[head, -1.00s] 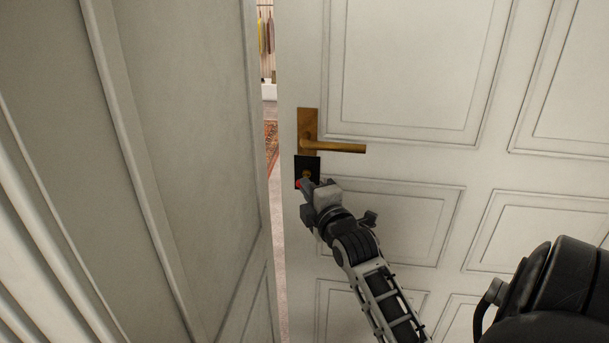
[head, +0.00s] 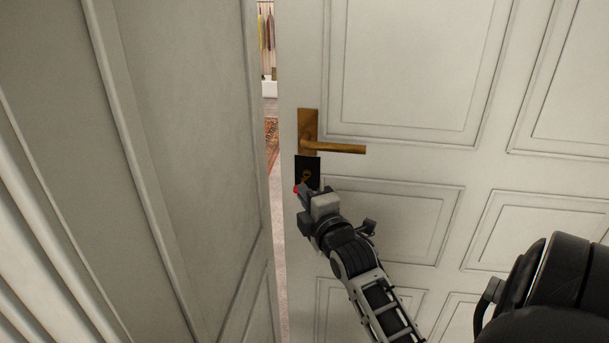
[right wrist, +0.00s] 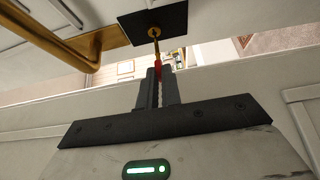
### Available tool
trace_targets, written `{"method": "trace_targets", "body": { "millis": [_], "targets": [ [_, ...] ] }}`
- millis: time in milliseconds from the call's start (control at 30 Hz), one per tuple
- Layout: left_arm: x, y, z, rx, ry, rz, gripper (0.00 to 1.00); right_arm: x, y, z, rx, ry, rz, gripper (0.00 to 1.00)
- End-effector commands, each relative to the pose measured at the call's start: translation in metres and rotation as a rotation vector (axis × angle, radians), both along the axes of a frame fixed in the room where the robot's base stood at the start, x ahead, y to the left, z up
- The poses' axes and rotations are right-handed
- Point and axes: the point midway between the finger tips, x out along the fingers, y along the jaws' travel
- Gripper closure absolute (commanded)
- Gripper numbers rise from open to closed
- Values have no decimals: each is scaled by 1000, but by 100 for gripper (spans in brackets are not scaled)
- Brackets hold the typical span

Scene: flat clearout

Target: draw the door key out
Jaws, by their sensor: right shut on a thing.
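The door key has a red head (head: 297,189) and a brass shaft (right wrist: 156,48). My right gripper (right wrist: 158,78) is shut on its red head. In the head view, the gripper (head: 303,192) is just below the black lock plate (head: 308,167). In the right wrist view, a length of brass shaft shows between the fingers and the brass keyhole (right wrist: 154,32) in the black plate (right wrist: 160,20). The shaft's far end meets the keyhole in the picture; I cannot tell whether its tip is still inside. My left gripper is out of view.
A brass lever handle (head: 335,147) sits above the lock plate on the white panelled door (head: 410,60). The door stands slightly ajar. A pale panelled surface (head: 190,130) fills the left. Through the gap a rug (head: 271,140) and hanging clothes (head: 266,32) show.

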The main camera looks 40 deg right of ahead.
Motion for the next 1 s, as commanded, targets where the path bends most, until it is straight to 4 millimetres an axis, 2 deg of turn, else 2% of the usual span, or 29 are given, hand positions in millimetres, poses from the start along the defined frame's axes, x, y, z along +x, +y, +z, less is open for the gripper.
{"method": "trace_targets", "body": {
  "millis": [267,733,1000],
  "targets": [
    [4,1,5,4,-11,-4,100,-2,2,0,0,1,0,100],
    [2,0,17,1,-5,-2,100,-22,30,1,0,0,-1,100],
    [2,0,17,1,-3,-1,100,-23,33,0,0,-1,0,100]
  ]
}}
